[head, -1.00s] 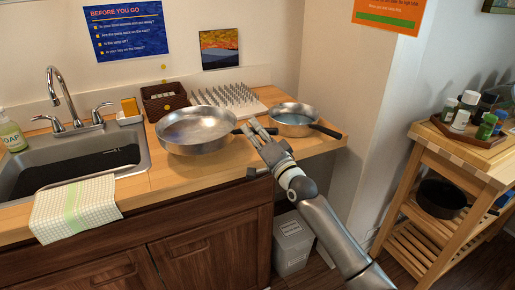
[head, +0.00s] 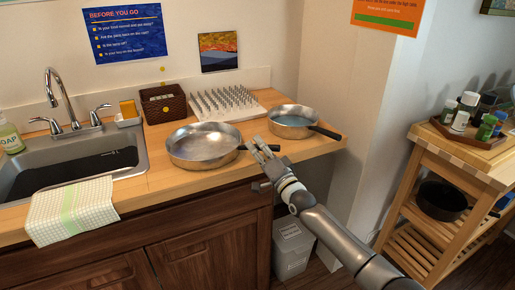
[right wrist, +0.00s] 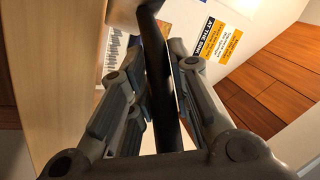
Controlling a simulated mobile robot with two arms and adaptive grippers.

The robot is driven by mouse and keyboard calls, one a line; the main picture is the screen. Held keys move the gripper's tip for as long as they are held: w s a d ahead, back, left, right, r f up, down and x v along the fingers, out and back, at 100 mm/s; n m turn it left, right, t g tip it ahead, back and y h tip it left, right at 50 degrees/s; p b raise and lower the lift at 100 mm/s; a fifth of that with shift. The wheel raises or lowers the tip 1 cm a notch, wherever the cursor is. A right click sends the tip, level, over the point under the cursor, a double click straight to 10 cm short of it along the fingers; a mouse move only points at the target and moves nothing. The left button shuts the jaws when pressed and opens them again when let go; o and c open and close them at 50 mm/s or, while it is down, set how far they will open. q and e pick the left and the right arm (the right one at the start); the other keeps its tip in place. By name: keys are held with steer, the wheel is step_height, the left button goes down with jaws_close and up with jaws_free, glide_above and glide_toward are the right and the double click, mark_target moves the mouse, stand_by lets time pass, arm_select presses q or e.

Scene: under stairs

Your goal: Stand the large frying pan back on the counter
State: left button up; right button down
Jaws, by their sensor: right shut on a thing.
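The large frying pan (head: 203,145) is silver with a dark handle pointing right. It sits level at the counter's (head: 150,182) front part and looks to be resting on the wood, though its underside is hidden. My right gripper (head: 264,152) is at the counter's front edge, shut on the pan's handle. In the right wrist view the black handle (right wrist: 162,85) runs between the fingers of my right gripper (right wrist: 157,65). My left gripper is not in view.
A smaller pan (head: 292,121) stands to the right on the counter. A spiked white rack (head: 262,108) and a brown basket (head: 163,103) are behind the large pan. The sink (head: 75,165) is at left. A wooden cart (head: 455,160) stands at right.

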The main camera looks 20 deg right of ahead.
steer(key=c, duration=1.8)
jaws_free()
steer(key=shift+f, duration=0.15)
steer(key=shift+o, duration=0.9)
steer(key=shift+r, duration=0.2)
steer(key=shift+s+f, duration=0.2)
steer(key=shift+s, duration=0.05)
steer(key=v, duration=1.1)
steer(key=shift+s, duration=0.3)
steer(key=shift+d+f, duration=0.1)
